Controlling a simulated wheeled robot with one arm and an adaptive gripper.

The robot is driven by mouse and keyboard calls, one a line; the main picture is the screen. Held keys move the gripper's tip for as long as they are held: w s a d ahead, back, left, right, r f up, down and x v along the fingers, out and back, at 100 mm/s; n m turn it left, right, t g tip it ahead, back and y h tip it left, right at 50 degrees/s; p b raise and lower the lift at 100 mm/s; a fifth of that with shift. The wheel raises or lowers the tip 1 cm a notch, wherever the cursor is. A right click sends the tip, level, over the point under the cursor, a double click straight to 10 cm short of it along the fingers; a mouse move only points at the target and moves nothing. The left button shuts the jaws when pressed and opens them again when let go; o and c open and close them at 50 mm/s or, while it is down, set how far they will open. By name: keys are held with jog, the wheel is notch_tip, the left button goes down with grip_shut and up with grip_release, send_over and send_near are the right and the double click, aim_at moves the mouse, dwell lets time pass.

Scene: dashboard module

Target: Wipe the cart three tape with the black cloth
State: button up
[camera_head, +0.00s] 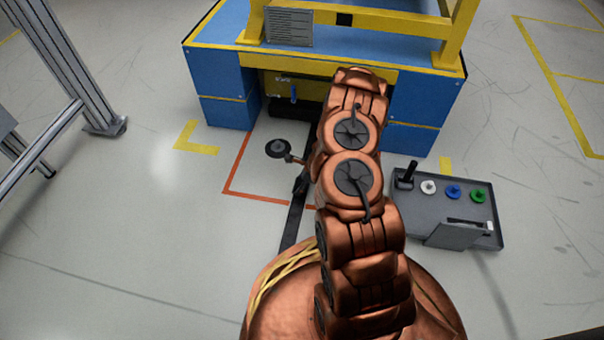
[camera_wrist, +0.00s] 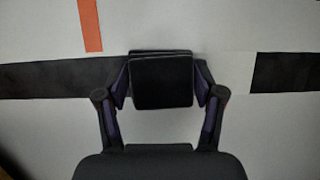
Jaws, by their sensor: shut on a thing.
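My gripper (camera_wrist: 163,92) is shut on a black cloth (camera_wrist: 162,80), which shows as a dark square pad between its fingers, over the floor. A black tape strip runs across the wrist view, with a left part (camera_wrist: 50,78) and a right part (camera_wrist: 290,73). A pale gap (camera_wrist: 230,66) lies between the cloth and the right part. In the head view a black strip (camera_head: 292,225) runs along the floor left of my arm. I see no label telling which tape is cart three's. My gripper is mostly hidden behind my arm there; whether the cloth touches the floor is unclear.
Orange-red tape (camera_head: 236,170) marks a floor corner; a piece also shows in the wrist view (camera_wrist: 90,22). A blue and yellow workstation (camera_head: 222,85) stands ahead. A grey control box (camera_head: 448,213) with a joystick and coloured buttons is at right. A metal frame (camera_head: 75,70) stands left.

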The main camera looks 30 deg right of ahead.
jog(key=r, duration=0.1)
jog(key=r+p, duration=0.1)
jog(key=r, duration=0.1)
jog(key=shift+d+r+p, duration=0.2)
jog(key=shift+r+p, duration=0.1)
notch_tip(320, 180, up, 5)
jog(key=p, duration=0.4)
jog(key=shift+f+p, duration=0.1)
jog(key=shift+p, duration=0.3)
